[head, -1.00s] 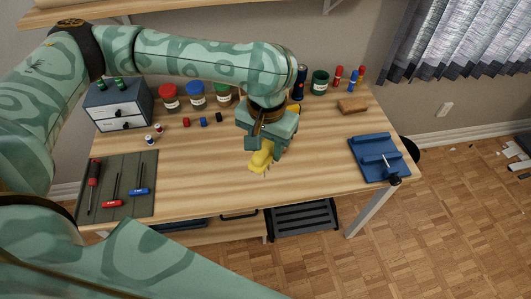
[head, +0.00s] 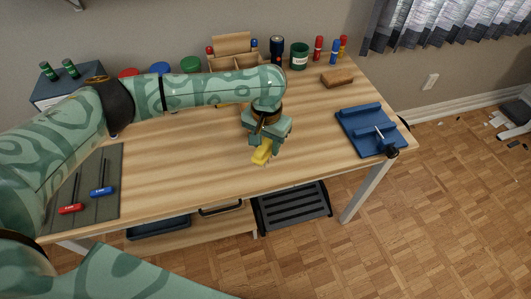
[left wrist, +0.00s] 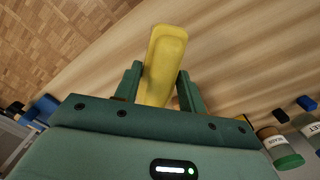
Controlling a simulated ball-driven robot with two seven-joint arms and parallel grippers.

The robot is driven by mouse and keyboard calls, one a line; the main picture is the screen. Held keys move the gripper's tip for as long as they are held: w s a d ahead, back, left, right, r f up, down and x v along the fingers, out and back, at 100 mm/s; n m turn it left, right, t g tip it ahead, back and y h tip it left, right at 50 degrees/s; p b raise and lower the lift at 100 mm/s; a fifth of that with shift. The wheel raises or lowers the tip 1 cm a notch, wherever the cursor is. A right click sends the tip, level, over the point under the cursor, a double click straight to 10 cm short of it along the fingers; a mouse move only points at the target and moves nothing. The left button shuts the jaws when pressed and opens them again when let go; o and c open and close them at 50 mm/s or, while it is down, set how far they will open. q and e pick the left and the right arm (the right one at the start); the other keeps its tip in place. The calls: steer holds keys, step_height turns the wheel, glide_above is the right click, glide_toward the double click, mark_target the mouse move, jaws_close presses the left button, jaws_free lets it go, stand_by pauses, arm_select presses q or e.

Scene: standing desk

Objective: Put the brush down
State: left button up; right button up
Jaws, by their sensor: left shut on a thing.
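The brush shows as a yellow piece (head: 263,152) in my left gripper (head: 266,142), over the front middle of the wooden desk (head: 200,165). In the left wrist view the yellow brush (left wrist: 164,55) stands out between the two fingers of the gripper (left wrist: 155,88), which is shut on it. Whether the brush touches the desk top is hard to tell. My right gripper is not in view; part of my own body fills the lower left of the head view.
A blue stand (head: 372,130) is at the desk's right end, with a brown block (head: 338,78) behind it. Jars and markers (head: 300,55) line the back. A dark mat (head: 85,190) with screwdrivers lies at the left. Desk around the brush is clear.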

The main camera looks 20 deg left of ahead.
arm_select(q)
steer(key=shift+w+a+f+b, duration=0.3)
steer(key=shift+f, duration=0.25)
step_height(320, 180, down, 4)
steer(key=b, duration=0.3)
steer(key=shift+w+a+r, duration=0.1)
steer(key=shift+a, duration=0.05)
steer(key=shift+r, duration=0.25)
steer(key=shift+c, duration=0.3)
steer(key=shift+p, duration=0.3)
steer(key=o, duration=0.9)
steer(key=shift+f, duration=0.15)
steer(key=shift+o, duration=0.2)
